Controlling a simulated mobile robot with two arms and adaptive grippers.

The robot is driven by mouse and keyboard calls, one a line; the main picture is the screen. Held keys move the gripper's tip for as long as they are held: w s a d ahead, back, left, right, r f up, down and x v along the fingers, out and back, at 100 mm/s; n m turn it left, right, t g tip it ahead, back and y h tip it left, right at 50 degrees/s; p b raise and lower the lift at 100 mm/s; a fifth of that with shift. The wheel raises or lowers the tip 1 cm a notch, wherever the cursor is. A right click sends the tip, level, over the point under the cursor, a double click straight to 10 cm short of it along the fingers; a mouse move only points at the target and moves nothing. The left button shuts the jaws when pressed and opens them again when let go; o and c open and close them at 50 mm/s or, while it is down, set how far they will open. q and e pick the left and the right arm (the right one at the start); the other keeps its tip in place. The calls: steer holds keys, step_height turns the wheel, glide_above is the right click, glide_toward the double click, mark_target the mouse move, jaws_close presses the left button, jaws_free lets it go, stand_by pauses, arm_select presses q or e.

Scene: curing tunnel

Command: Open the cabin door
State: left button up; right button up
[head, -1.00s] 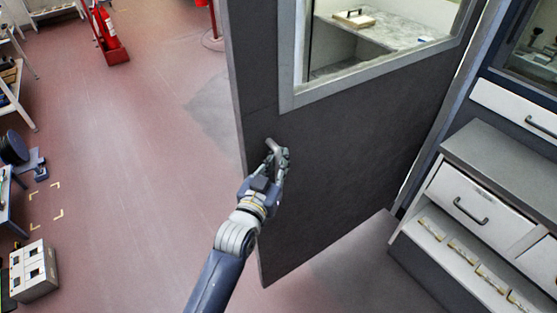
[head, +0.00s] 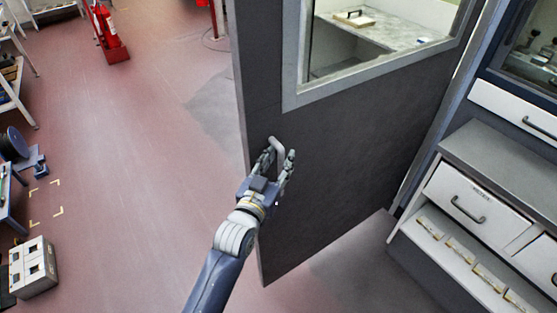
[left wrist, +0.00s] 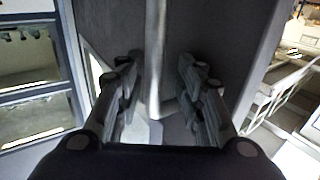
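The dark grey cabin door (head: 340,150) with a window stands swung open at an angle, its free edge to the left in the head view. Its metal handle (head: 277,145) is near that edge. My left gripper (head: 279,160) is at the handle with its fingers spread apart. In the left wrist view the handle (left wrist: 156,55) runs as a vertical bar between the two open fingers (left wrist: 158,80), with a gap on each side. My right gripper is not in view.
A grey-topped cabinet with white drawers (head: 476,200) stands right of the door. A fire extinguisher (head: 106,28) stands at the back left. A white box (head: 34,268) and shelving (head: 8,85) line the left. The red floor between is clear.

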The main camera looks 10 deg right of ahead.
arm_select(q)
steer(key=shift+d, duration=0.15)
steer(key=shift+s, duration=0.15)
steer(key=v, duration=1.2)
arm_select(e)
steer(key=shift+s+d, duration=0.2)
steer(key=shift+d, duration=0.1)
